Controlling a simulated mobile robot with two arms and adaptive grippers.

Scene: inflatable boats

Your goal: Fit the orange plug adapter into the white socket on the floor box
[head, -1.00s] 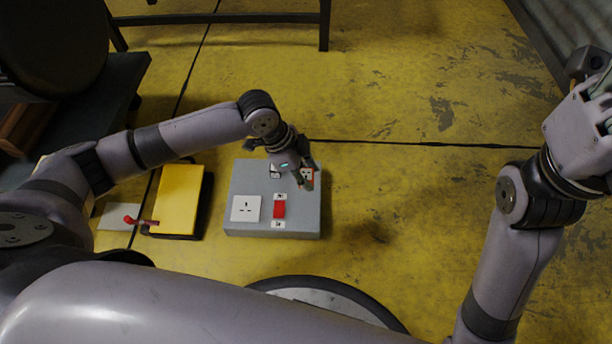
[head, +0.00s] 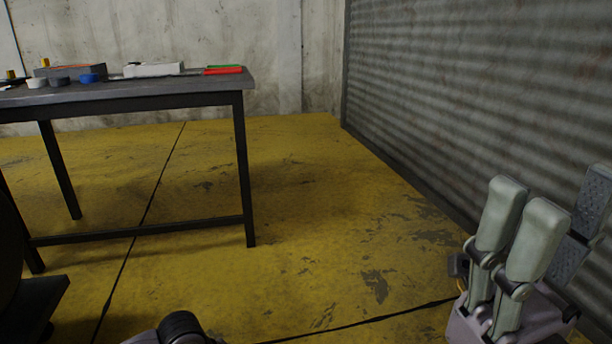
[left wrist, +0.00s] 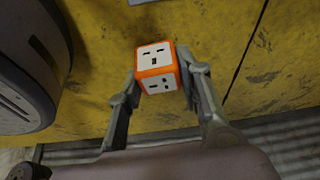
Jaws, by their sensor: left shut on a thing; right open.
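The orange plug adapter (left wrist: 155,68) is a small cube with white socket faces, seen in the left wrist view. My left gripper (left wrist: 159,74) is shut on it, with one finger at each side. The adapter appears clear of the yellow floor, but its height is hard to judge. The floor box and its white socket are outside the head view now; I cannot make them out in the left wrist view. My right gripper (head: 553,212) is open and empty at the lower right of the head view, in front of the corrugated wall.
A dark table (head: 122,94) stands at the back left, with small items and a red strip (head: 222,71) on top. A corrugated metal wall (head: 470,90) runs along the right. The yellow floor (head: 300,210) between them is clear.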

